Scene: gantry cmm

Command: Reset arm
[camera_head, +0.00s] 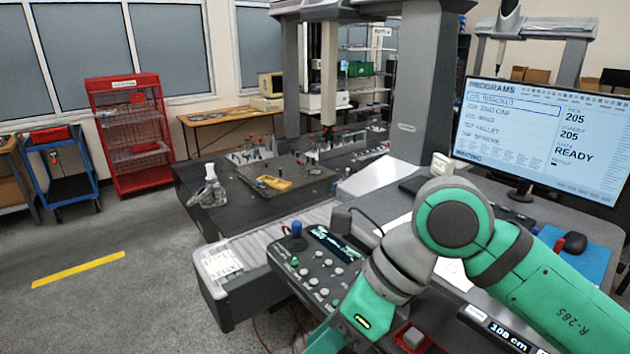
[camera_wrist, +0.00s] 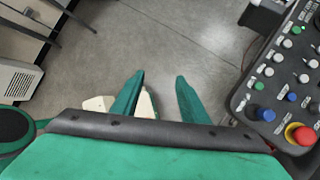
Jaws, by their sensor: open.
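My green arm (camera_head: 545,270) reaches in from the lower right of the head view and bends down past the control panel. In the head view the gripper is out of frame below the bottom edge. A small pale object (camera_wrist: 100,104) shows partly behind the left finger; I cannot tell what it is.
The control panel (camera_head: 320,265) with knobs and a joystick stands close left of my arm; it shows at right in the wrist view (camera_wrist: 285,80). Behind are the dark measuring table (camera_head: 235,205), a grey gantry column (camera_head: 425,90) and a monitor (camera_head: 545,135).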

